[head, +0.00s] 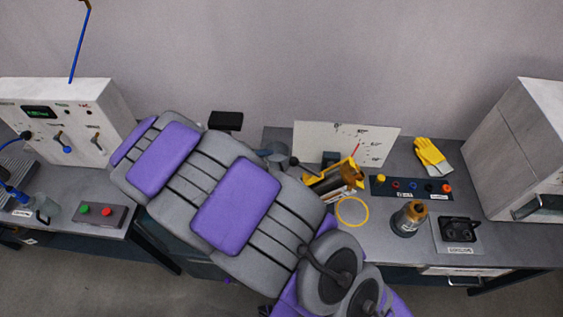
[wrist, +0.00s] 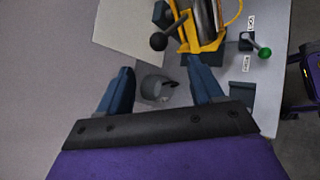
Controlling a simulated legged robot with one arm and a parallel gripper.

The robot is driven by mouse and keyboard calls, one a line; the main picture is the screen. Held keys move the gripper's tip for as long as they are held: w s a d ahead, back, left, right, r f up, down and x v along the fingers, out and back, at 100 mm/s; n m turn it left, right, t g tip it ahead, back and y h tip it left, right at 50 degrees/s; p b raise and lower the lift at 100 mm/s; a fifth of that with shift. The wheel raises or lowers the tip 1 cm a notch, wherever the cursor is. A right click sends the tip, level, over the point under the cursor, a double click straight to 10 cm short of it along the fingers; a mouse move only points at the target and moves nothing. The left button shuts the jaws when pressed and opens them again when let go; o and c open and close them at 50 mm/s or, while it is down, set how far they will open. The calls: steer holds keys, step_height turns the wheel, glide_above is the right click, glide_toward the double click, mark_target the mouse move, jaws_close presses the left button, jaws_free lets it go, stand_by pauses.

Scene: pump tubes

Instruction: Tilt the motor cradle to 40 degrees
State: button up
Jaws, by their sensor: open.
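The yellow motor cradle (head: 318,187) sits on the right-hand bench and holds a brown, copper-coloured motor (head: 345,177), which looks tilted. Behind it stands a white angle board (head: 315,135) with marks and a red pointer (head: 356,150); the exact reading is too small to tell. In the wrist view, a dark lever with a black ball knob (wrist: 158,41) sticks out from the cradle (wrist: 206,45). My gripper (wrist: 160,68) is open, its two dark blue fingers apart, with the knob just beyond the fingertips and not gripped. In the head view my arm hides most of the gripper.
A yellow ring (head: 352,211) lies in front of the cradle. A row of coloured plugs (head: 410,187), a second motor (head: 409,218), a black socket block (head: 460,231) and yellow gloves (head: 431,157) are to its right. A grey cup-like thing (wrist: 155,88) shows between my fingers.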

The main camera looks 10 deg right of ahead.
steer(key=v, duration=0.6)
steer(key=shift+a, duration=0.2)
steer(key=shift+r, duration=0.1)
